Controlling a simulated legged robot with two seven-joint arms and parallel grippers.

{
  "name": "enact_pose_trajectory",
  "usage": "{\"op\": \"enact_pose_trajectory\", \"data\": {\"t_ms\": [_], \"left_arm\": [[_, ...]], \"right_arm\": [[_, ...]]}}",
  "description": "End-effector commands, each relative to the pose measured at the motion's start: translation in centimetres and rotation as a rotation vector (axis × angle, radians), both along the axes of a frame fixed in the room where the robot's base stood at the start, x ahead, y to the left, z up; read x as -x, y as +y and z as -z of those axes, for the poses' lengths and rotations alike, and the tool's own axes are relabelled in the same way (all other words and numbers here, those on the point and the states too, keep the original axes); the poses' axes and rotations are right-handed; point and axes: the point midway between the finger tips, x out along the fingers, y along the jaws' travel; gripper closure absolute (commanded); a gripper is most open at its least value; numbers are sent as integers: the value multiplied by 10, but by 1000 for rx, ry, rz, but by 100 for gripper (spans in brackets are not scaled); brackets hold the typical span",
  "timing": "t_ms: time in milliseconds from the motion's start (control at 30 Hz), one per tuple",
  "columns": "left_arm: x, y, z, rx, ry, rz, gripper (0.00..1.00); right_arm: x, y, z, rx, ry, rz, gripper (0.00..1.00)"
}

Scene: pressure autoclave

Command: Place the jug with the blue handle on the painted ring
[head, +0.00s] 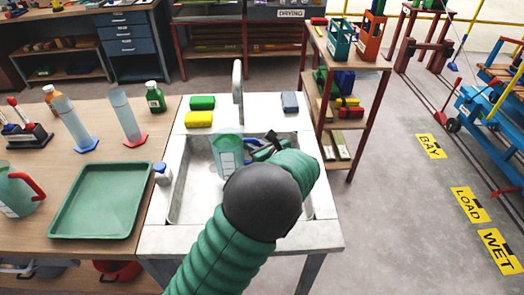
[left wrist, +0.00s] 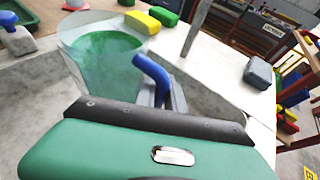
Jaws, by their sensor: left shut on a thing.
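The jug with the blue handle (head: 227,155) is clear with green contents and stands upright in or just over the sink basin; its base is hard to make out. It also shows in the left wrist view (left wrist: 105,62), where its blue handle (left wrist: 152,72) points toward my gripper. My left gripper (head: 264,150) is at the jug's right side, shut on the handle; my own arm hides part of the grip. I see no painted ring in either view. My right gripper is not in view.
The sink (head: 180,190) has a tall tap (head: 238,85) behind the jug. Yellow (head: 199,119) and green (head: 202,102) sponges lie on its back rim. Left are a green tray (head: 100,200), a red-handled jug (head: 18,192), and tall cylinders. A shelf (head: 345,60) stands right.

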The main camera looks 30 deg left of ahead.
Motion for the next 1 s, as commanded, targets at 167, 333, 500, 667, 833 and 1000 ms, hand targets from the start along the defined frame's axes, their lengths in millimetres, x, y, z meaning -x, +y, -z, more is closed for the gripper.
{"op": "enact_pose_trajectory", "data": {"t_ms": [167,333,500,667,833,1000], "left_arm": [[-31,-13,3,-2,-1,0,100],[-39,-17,21,-1,4,-1,100],[-40,-17,40,-1,1,-1,100],[-39,-17,38,-1,0,0,100],[-39,-17,41,0,0,0,79],[-39,-17,41,0,0,0,65]], "right_arm": [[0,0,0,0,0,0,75],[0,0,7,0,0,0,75],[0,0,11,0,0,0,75],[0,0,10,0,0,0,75],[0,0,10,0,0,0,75],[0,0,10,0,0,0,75]]}}
